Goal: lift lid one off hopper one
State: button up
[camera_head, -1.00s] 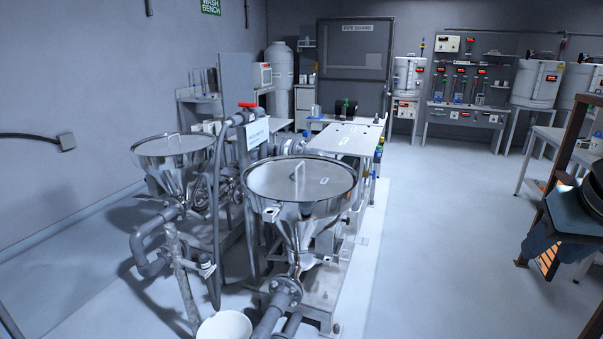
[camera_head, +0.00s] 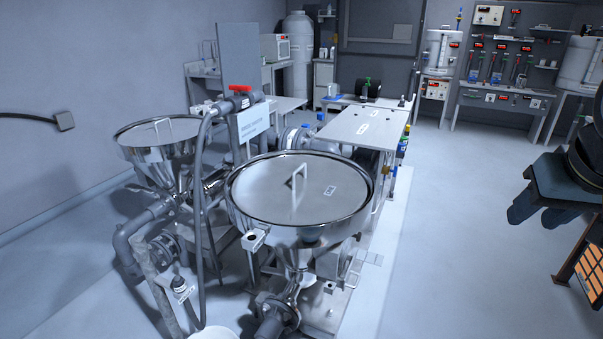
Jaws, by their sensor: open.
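Two shiny steel funnel-shaped hoppers stand side by side. The nearer one (camera_head: 300,232) is in the middle of the view, with a flat round grey lid (camera_head: 265,195) on its rim. This lid has an upright pale loop handle and a small tag that I cannot read. The other hopper (camera_head: 155,165) stands behind to the left, also with a flat lid (camera_head: 150,133) and a loop handle. I cannot tell from any marking which is hopper one.
Pipes, a hose and a red-handled valve (camera_head: 240,88) stand between the hoppers. A pale bench (camera_head: 362,128) lies behind the nearer hopper. A white bucket (camera_head: 213,333) is at the bottom edge. The floor (camera_head: 450,240) between is clear.

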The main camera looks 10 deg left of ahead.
aim_at(289, 190)
jog(key=u, duration=0.1)
jog(key=i, duration=1.25)
jog(key=u, duration=0.1)
